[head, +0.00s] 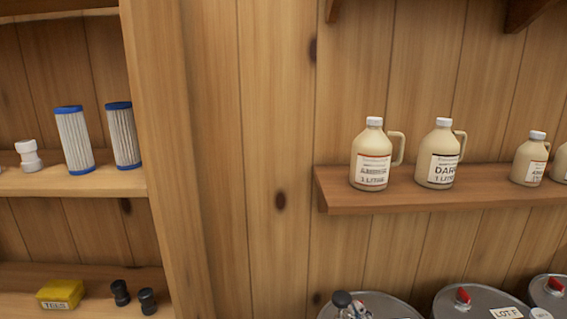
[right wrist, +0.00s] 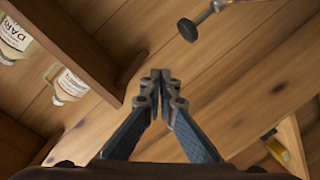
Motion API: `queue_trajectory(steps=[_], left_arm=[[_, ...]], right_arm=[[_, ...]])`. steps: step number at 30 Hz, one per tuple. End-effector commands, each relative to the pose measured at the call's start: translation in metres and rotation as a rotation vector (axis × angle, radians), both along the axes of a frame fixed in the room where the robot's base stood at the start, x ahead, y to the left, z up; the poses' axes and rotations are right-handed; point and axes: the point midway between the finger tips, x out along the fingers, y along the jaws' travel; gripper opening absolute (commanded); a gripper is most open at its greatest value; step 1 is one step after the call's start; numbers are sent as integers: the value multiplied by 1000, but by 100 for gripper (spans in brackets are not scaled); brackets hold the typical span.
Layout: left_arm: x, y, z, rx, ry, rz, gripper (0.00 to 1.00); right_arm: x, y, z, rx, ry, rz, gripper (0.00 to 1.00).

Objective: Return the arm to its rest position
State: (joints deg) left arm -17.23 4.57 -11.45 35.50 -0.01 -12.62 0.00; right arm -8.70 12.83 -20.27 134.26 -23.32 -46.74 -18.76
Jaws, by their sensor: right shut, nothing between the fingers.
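My right gripper (right wrist: 160,76) shows in the right wrist view with its two fingers together at the tips and nothing between them. Bare wooden wall lies behind the fingertips, and a shelf edge is just left of them. In the head view a small dark and grey shape (head: 350,303) shows at the bottom edge, over the left drum; it is too small to tell whether it is part of my right gripper. My left gripper is in neither view.
Syrup jugs (head: 371,156) stand on a wall shelf (head: 340,197). Drums with red caps (head: 463,295) stand below. At left, a shelf unit (head: 170,150) holds filter cartridges (head: 74,140), a yellow box (head: 61,294) and dark fittings. The wall between is clear.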

Motion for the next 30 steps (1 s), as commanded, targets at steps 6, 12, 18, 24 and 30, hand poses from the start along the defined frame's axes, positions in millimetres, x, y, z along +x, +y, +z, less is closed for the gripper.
queue_trajectory(steps=[6,12,18,24,30], left_arm=[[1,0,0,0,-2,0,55],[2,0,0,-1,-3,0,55],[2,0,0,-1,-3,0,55],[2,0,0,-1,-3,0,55],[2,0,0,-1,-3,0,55]], right_arm=[[-88,-41,-132,270,498,-209,0],[-173,-51,-196,414,813,-359,0],[-250,-54,-228,500,1055,-481,0],[-249,-51,-280,502,1105,-502,0],[-245,-50,-351,490,1132,-506,0]])
